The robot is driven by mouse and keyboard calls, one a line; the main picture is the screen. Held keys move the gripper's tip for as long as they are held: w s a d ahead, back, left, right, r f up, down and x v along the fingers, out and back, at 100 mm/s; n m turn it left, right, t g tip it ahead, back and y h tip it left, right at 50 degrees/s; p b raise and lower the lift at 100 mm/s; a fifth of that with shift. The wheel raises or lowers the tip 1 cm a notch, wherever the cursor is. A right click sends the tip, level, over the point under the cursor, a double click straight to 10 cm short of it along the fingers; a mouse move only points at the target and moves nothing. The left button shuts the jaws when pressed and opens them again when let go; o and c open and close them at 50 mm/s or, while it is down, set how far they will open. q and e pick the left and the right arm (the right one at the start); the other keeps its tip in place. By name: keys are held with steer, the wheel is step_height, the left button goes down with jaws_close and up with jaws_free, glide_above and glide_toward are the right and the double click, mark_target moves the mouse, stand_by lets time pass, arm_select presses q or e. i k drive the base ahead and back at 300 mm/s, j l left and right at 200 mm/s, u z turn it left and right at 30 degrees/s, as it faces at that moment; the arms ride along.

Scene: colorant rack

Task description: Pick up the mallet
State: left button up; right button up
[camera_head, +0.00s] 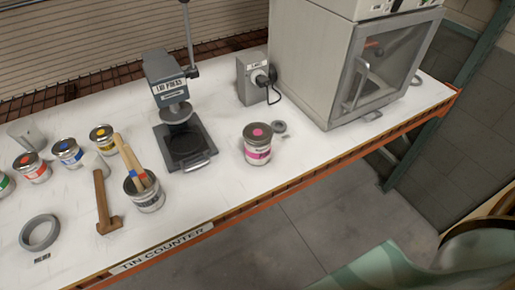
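The mallet (102,199) lies on the white counter at the left, in the camera_head view. Its brown wooden part runs from a pale rounded piece, near the paint tins, toward the counter's front edge. It lies just left of an open tin (147,199) holding wooden sticks; I cannot tell if they touch. Neither of my grippers is in view, and nothing is seen holding the mallet.
Tins with red (33,168), blue (67,153) and yellow (102,138) marks stand behind the mallet. A grey ring (40,232) lies to its left. A lid press (185,145), pink-marked tin (257,145) and glass-doored cabinet (340,65) stand to the right. Clear counter lies in front.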

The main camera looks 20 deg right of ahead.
mark_target(92, 160)
steer(key=j+u, duration=0.3)
steer(key=j, duration=0.35)
steer(key=i+j+u, duration=0.15)
steer(key=j+u, duration=0.2)
steer(key=j, duration=0.25)
